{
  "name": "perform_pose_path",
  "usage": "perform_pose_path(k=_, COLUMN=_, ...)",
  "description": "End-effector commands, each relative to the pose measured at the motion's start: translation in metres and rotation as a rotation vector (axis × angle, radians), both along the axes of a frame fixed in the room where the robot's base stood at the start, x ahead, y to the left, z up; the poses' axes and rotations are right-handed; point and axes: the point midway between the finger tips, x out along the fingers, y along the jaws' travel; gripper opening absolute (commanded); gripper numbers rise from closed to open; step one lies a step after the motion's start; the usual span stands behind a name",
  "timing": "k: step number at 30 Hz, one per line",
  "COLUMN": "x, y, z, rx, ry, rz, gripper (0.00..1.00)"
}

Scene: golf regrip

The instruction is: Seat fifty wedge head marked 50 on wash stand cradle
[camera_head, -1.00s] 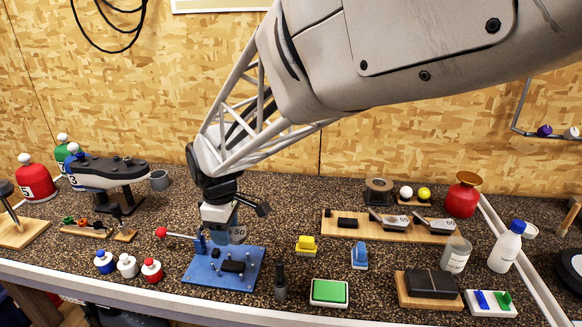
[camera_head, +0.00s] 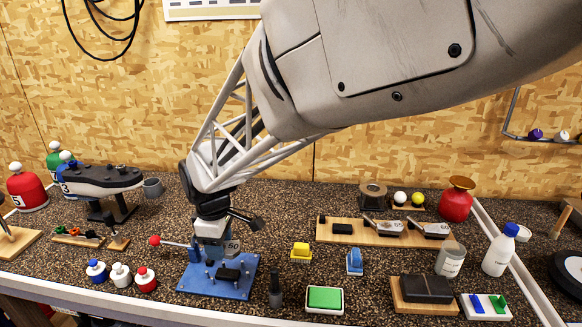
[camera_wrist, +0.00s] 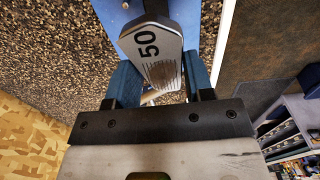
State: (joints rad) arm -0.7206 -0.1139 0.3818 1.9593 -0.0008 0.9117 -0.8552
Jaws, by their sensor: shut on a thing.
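The fifty wedge head (camera_head: 232,247) is a grey metal head. In the wrist view its face (camera_wrist: 150,48) shows a black 50 and a grooved patch. My gripper (camera_head: 214,246) is shut on it, with one blue finger on each side in the wrist view (camera_wrist: 162,82). The head is over the blue base plate (camera_head: 196,285), which carries a black block (camera_head: 228,274), small pegs and a red-knobbed lever (camera_head: 155,241). I cannot tell whether this plate is the wash stand cradle, or whether the head touches anything. My gripper hides part of the plate's back.
A wooden rack (camera_head: 345,242) at back right holds two other heads and a black block. A yellow brush (camera_head: 301,253), blue brush (camera_head: 355,262), dark bottle (camera_head: 275,290) and green pad (camera_head: 324,298) stand right of the plate. Several small bottles (camera_head: 121,275) stand left.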

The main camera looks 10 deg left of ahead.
Motion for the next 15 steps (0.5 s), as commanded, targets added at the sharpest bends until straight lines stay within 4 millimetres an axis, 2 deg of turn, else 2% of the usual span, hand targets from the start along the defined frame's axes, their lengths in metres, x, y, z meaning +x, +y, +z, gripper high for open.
perform_pose_path(k=15, x=0.000, y=0.000, z=-0.037, rx=-0.001, ry=0.001, rz=0.000, gripper=0.24)
